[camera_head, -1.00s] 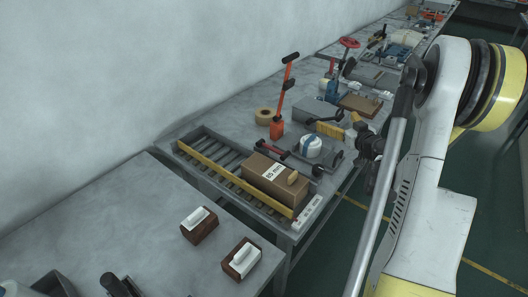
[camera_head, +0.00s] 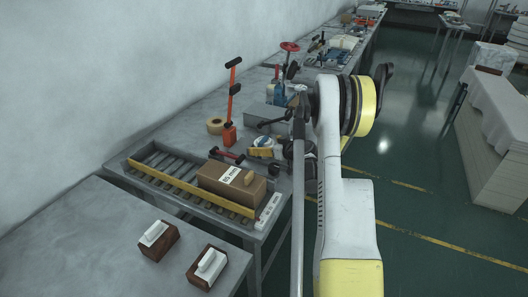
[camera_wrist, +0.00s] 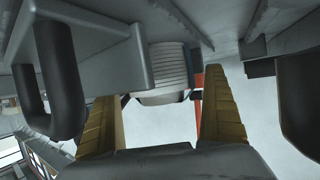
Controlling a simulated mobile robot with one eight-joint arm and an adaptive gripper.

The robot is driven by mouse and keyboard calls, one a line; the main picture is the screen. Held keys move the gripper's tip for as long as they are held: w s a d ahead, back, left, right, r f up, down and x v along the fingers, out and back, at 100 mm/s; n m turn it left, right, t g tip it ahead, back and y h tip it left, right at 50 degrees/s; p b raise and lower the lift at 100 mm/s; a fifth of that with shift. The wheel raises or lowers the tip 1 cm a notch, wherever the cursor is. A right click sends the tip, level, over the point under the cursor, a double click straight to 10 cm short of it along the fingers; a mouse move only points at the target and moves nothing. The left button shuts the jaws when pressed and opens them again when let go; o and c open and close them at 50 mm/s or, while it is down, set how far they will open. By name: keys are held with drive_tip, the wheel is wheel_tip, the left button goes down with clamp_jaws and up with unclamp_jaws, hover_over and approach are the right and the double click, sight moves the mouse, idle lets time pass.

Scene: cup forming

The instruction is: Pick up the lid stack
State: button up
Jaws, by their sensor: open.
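A ribbed, pale grey-white round stack (camera_wrist: 168,68), apparently the lid stack, shows in the wrist view beyond and between my finger ends. My gripper (camera_wrist: 160,84) is open, with one tan, ridged finger on either side of the picture. I cannot tell whether either finger touches the stack. In the head view a white round thing with blue on it (camera_head: 263,141), likely the same stack, sits behind the cardboard box. My yellowish gripper (camera_head: 261,153) is right by it and hides part of it.
A cardboard box (camera_head: 231,185) lies on the roller tray with a yellow rail (camera_head: 172,183). An orange-red upright tool (camera_head: 230,133) and a tape roll (camera_head: 215,126) stand behind. Two white-topped wooden blocks (camera_head: 158,238) (camera_head: 208,266) are on the near table. Open floor is at right.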

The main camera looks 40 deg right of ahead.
drive_tip(key=shift+w+f, duration=0.15)
drive_tip(key=shift+w, duration=0.2)
drive_tip(key=c, duration=1.2)
drive_tip(key=shift+c, duration=0.2)
